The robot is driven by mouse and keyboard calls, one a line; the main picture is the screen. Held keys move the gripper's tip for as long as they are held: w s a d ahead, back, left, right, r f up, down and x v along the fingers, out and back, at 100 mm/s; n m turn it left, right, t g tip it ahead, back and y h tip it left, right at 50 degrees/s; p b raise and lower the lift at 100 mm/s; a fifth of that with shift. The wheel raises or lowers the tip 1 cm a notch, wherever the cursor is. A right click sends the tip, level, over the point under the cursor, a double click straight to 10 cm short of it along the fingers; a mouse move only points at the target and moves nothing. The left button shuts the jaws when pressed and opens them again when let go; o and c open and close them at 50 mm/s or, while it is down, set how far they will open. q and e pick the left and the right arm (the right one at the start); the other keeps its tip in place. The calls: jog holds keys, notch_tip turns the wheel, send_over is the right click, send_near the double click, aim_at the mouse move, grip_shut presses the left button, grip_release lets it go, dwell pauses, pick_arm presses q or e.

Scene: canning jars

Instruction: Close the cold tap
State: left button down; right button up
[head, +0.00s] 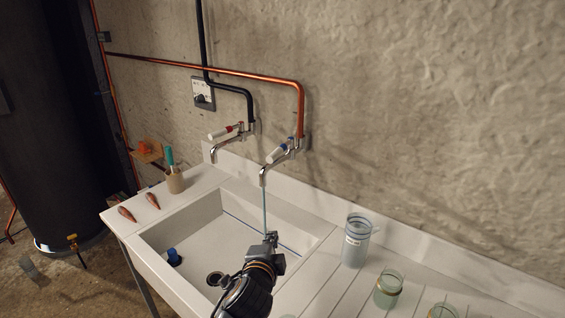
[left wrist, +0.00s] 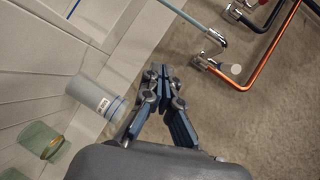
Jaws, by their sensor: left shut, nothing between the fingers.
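The cold tap (head: 280,153) has a blue-marked white lever and is fed by the copper pipe. A pale blue stream of water (head: 264,208) runs from its spout toward the sink. The spout (left wrist: 214,40) and stream (left wrist: 183,14) also show in the left wrist view. My left gripper (head: 271,237) is shut and empty over the sink, below and nearer than the tap. It hides the lower stream in the head view. In the left wrist view its fingertips (left wrist: 161,70) are together, apart from the tap. My right gripper is not in view.
A red-marked tap (head: 228,133) stands left of the cold tap. The white sink (head: 187,222) holds a blue plug (head: 174,256). A clear grey jar (head: 355,243) and green jars (head: 388,289) stand on the drainboard at right. A brush pot (head: 175,182) stands at left.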

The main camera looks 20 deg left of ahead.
pick_arm(q)
jog(key=w+d+r+m+t, duration=0.2)
jog(key=w+r+m+t, duration=0.4)
jog(key=r, duration=0.5)
jog(key=g+p, duration=0.2)
jog(key=p, duration=0.1)
send_near(281, 152)
jog(key=w+d, duration=0.4)
jog(key=w, duration=0.1)
jog(key=a+p, duration=0.1)
jog(key=w+a, duration=0.1)
jog(key=a, duration=0.1)
jog(key=shift+a+f+n+p, duration=0.15)
jog(key=shift+a+n+p, duration=0.15)
jog(key=shift+a+p, duration=0.05)
